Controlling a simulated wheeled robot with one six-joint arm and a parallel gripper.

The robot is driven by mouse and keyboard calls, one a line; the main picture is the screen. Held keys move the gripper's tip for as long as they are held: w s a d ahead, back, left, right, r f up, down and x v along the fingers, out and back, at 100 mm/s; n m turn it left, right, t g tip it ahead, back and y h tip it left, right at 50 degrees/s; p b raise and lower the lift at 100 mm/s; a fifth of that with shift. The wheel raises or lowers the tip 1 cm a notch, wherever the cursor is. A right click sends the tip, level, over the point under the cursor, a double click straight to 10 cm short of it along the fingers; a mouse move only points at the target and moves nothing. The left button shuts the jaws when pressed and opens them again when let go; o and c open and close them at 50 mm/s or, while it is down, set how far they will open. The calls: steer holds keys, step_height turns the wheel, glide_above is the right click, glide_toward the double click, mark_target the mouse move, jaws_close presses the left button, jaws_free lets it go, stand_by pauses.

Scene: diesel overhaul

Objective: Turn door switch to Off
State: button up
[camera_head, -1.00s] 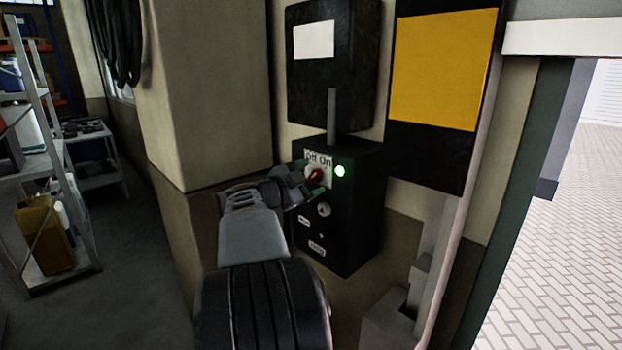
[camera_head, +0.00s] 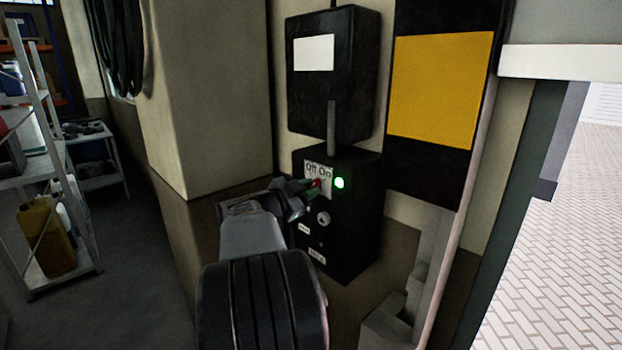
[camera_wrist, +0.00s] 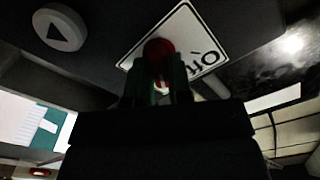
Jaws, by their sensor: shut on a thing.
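The black control box (camera_head: 345,235) on the wall carries a white plate (camera_head: 318,168) marked "Off On". A red switch knob (camera_head: 318,183) sits on this plate. My gripper (camera_head: 312,189) reaches it from the left, its green fingertips around the knob and largely hiding it. In the wrist view, the red knob (camera_wrist: 158,48) is between the two fingertips (camera_wrist: 158,75), and my gripper is shut on it. I cannot tell which word the knob points to. The green lamp (camera_head: 340,183) right of the plate is lit.
Below the plate is a round grey-white control (camera_head: 323,218). A black box with a white label (camera_head: 333,75) hangs above, and a yellow panel (camera_head: 440,88) is at right. A wall pillar (camera_head: 205,95) stands left of the box. Shelves (camera_head: 40,150) are at far left.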

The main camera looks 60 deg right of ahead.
steer(key=n+p, duration=0.1)
steer(key=r+n+p, duration=0.1)
steer(key=p, duration=0.1)
steer(key=shift+n, duration=0.3)
steer(key=n, duration=0.8)
steer(key=f+n, duration=0.1)
steer(key=n, duration=0.4)
steer(key=shift+w+f, duration=0.1)
steer(key=shift+w, duration=0.1)
steer(key=o, duration=1.5)
steer(key=shift+d, duration=0.1)
steer(key=shift+v, duration=3.55)
